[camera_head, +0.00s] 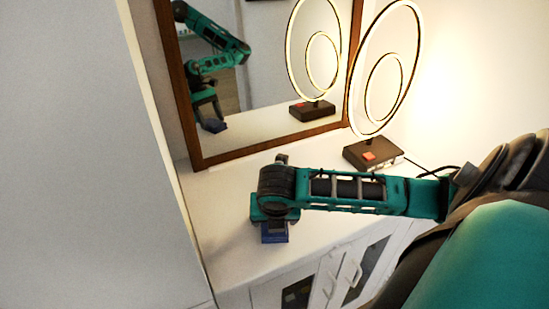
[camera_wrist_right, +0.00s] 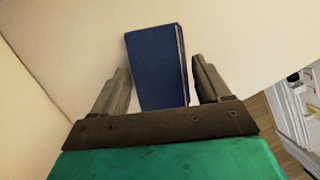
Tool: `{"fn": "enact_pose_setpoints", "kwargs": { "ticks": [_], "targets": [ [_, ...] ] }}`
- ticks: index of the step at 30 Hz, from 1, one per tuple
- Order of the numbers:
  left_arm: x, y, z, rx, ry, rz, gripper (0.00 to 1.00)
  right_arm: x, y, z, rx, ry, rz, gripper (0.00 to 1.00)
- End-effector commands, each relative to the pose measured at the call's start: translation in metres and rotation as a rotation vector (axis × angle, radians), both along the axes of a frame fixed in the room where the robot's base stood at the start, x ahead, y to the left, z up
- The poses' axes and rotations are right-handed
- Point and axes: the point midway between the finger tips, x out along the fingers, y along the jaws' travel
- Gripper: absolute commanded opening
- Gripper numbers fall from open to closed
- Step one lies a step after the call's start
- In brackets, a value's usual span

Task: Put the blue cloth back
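A blue, flat, book-like block (camera_head: 274,237) with a pale page-like edge on its right lies on the white cabinet top. It also shows in the right wrist view (camera_wrist_right: 157,68); I see no cloth there. My right gripper (camera_head: 273,224) is above the block, pointing down at it. In the right wrist view its two fingers (camera_wrist_right: 161,66) are apart, one on each side of the block, with small gaps showing near their bases. Whether the tips touch it is unclear. My left gripper is not in view.
A ring lamp (camera_head: 372,152) on a dark base stands at the back of the cabinet top (camera_head: 225,190), next to a wood-framed mirror (camera_head: 270,146) that reflects my arm and the lamp. A white wall edge runs along the left. Cabinet doors with handles (camera_head: 345,280) face front.

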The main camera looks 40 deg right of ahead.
Motion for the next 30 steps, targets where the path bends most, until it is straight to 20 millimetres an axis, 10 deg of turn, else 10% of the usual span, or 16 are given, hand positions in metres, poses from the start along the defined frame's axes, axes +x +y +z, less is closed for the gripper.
{"fn": "enact_pose_setpoints", "kwargs": {
  "ticks": [14, 30],
  "targets": [
    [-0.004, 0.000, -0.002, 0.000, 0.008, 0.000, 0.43, -0.001, 0.001, 0.006, 0.000, -0.002, 0.002, 0.90],
    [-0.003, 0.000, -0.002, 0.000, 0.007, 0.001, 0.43, -0.030, 0.026, 0.099, 0.001, -0.004, 0.002, 0.90]
  ]
}}
